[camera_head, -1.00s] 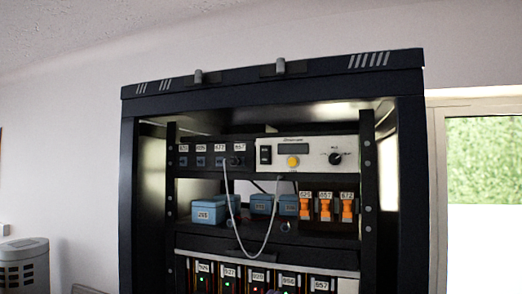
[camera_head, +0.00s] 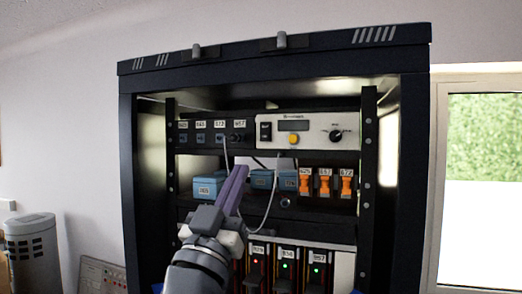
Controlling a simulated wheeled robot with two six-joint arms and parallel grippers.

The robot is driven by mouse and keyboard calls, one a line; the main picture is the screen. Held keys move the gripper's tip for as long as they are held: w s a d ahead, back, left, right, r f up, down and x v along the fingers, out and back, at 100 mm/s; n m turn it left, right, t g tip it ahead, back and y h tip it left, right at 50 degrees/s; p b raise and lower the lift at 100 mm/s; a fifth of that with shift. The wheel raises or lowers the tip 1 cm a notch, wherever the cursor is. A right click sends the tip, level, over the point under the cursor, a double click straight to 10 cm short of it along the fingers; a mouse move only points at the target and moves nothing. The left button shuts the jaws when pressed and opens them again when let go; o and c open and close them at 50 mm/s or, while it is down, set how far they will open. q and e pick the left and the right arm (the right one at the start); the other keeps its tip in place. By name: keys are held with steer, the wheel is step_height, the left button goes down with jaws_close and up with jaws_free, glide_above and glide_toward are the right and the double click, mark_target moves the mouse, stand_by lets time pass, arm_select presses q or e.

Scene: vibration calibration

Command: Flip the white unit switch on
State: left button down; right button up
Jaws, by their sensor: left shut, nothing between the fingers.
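The white unit (camera_head: 306,130) sits in the upper right of the rack. Its black rocker switch (camera_head: 265,131) is at its left end, beside a small dark display (camera_head: 293,126), a yellow button (camera_head: 294,140) and a black knob (camera_head: 336,135). I cannot tell the switch's position. My left gripper (camera_head: 238,172) is raised in front of the rack, its fingers shut and empty, pointing up below and left of the switch, apart from it in the picture. It hides part of the middle shelf. My right gripper is not in view.
The dark rack frame (camera_head: 413,180) surrounds the shelves. A black panel (camera_head: 207,146) with labelled sockets is left of the white unit. A pale cable (camera_head: 272,205) hangs in front. Blue boxes (camera_head: 207,188) and orange-handled parts (camera_head: 326,184) stand on the middle shelf.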

mark_target(264, 131)
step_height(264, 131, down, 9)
steer(key=b, duration=0.8)
arm_select(q)
steer(key=p+x, duration=0.2)
steer(key=x, duration=0.2)
steer(key=f+p+x, duration=0.1)
steer(key=p+x, duration=0.1)
steer(key=x, duration=0.1)
steer(key=w+p+x, duration=0.1)
steer(key=p+x, duration=0.1)
steer(key=x, duration=0.2)
steer(key=shift+w+d+p, duration=0.2)
steer(key=shift+w+p, duration=0.05)
steer(key=shift+p, duration=0.05)
steer(key=shift+w+d+f, duration=0.15)
steer(key=shift+w, duration=0.3)
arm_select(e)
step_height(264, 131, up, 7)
arm_select(q)
steer(key=shift+f, duration=0.1)
